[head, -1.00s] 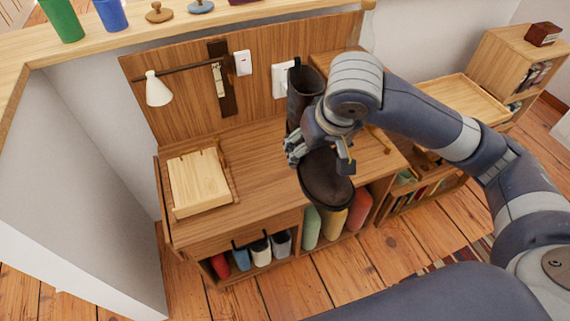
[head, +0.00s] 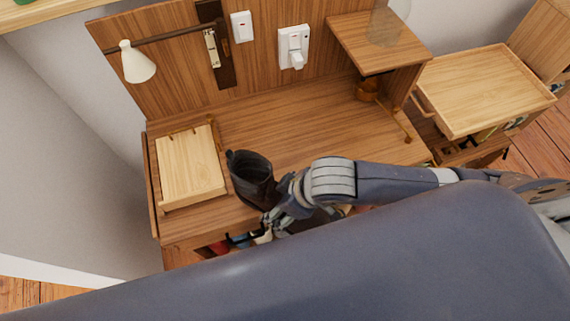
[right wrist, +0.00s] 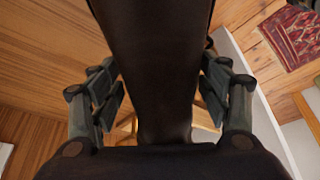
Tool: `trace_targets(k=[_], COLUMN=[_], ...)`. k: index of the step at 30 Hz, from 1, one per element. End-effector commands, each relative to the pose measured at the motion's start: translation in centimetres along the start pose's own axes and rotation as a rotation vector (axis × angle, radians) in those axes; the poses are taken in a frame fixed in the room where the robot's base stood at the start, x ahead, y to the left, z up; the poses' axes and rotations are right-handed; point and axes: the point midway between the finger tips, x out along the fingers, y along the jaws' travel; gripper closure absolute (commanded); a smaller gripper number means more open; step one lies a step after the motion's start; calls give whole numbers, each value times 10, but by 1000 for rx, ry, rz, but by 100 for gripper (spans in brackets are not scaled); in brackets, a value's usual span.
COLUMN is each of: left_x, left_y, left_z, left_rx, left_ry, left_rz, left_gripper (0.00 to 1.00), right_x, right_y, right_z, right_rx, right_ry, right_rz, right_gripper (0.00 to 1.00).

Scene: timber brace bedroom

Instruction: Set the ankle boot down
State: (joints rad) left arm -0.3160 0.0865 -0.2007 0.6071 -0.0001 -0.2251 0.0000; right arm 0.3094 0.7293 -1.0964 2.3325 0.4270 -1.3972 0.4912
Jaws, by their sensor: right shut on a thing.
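The dark brown ankle boot (head: 250,178) is in my right gripper (head: 284,208), near the front edge of the wooden desk (head: 290,115) in the head view. Its open shaft points up and to the left. Its lower part is mostly hidden behind my arm. In the right wrist view the boot (right wrist: 160,60) fills the middle, and the fingers of my right gripper (right wrist: 160,95) press in on both sides of it. I cannot tell whether the boot touches the desk. My left gripper is not in view.
A pale wooden box (head: 190,165) lies on the desk's left, close to the boot. A small raised shelf (head: 375,45) stands at the back right. A wooden tray (head: 485,90) is farther right. A white lamp (head: 137,62) hangs at the left. The desk's middle is clear.

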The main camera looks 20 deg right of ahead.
Motion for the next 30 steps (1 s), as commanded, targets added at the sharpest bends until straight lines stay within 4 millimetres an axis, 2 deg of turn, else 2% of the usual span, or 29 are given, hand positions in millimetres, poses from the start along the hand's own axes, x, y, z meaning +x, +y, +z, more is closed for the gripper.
trace_targets(k=[2,5,12,14,21,25,30], left_x=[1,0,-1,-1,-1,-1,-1], left_y=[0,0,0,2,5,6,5], left_z=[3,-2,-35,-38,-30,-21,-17], left_rx=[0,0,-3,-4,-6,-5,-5], left_ry=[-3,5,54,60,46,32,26], left_rz=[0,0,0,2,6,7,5], left_gripper=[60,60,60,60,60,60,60], right_x=[4,8,22,26,40,43,50], right_y=[-6,2,56,70,117,130,133], right_z=[2,-1,-24,-29,-50,-56,-54], right_rx=[-25,-38,-35,-34,-34,-35,-36], right_ry=[3,4,2,2,2,3,1], right_rz=[-8,-8,-5,-6,-9,-11,-13], right_gripper=[73,73,73,73,73,73,73])
